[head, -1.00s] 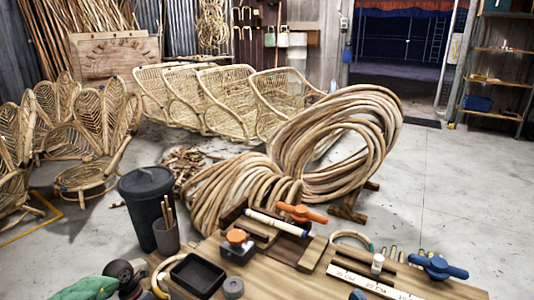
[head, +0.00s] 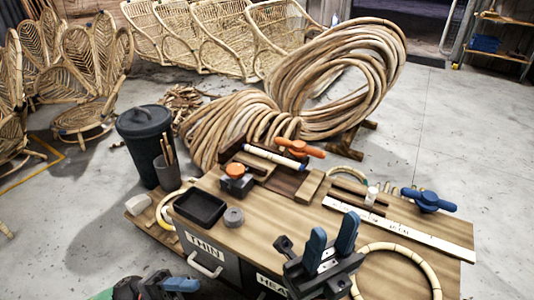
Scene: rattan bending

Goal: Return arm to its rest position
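My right gripper (head: 331,234) is at the lower middle, over the front edge of the wooden workbench (head: 265,225). Its two blue-padded fingers point up and stand apart, with nothing seen between them. My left gripper (head: 165,288) is low at the left, in front of the bench and partly cut off by the bottom edge. Its finger gap is not clear. A rattan ring (head: 428,264) lies on the bench just right of my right gripper, partly hidden behind it.
A black tray (head: 200,208), grey roll (head: 233,217) and white ruler (head: 400,228) lie on the bench. Large rattan coils (head: 338,62) stand behind. The floor at right is clear.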

